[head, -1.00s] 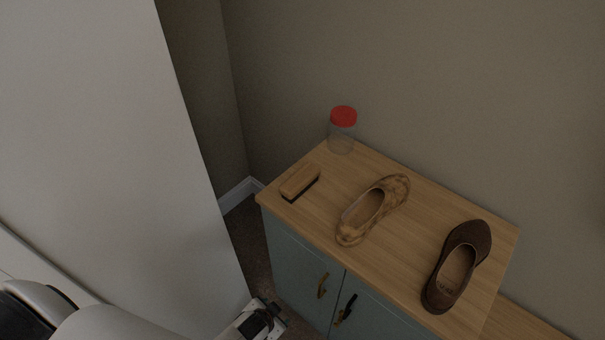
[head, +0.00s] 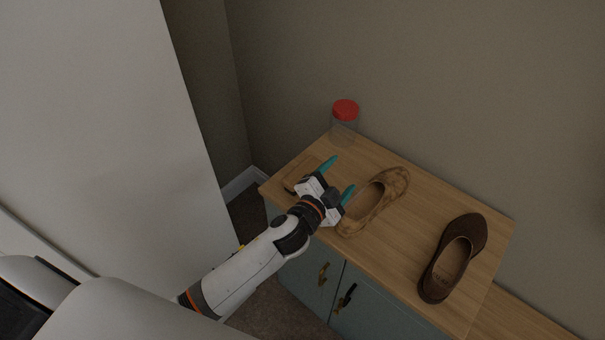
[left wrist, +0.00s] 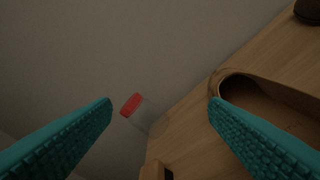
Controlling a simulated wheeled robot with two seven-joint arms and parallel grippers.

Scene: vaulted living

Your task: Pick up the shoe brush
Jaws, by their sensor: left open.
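The shoe brush (head: 293,179), with a light wooden back, lies on the left end of the cabinet top in the head view, partly hidden behind my left gripper. In the left wrist view, only a bit of the brush (left wrist: 153,170) shows at the bottom edge, between the teal fingers. My left gripper (head: 342,174) is over the cabinet top between the brush and the tan shoe, its fingers apart and nothing between them. Its open fingers also frame the left wrist view (left wrist: 160,102). My right gripper is not in view.
The tan patterned shoe (head: 376,200) lies close right of my left gripper. A dark brown shoe (head: 453,258) lies farther right. A clear jar with a red lid (head: 345,109) stands at the back by the wall. The wooden cabinet top (head: 410,225) is bare between the shoes.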

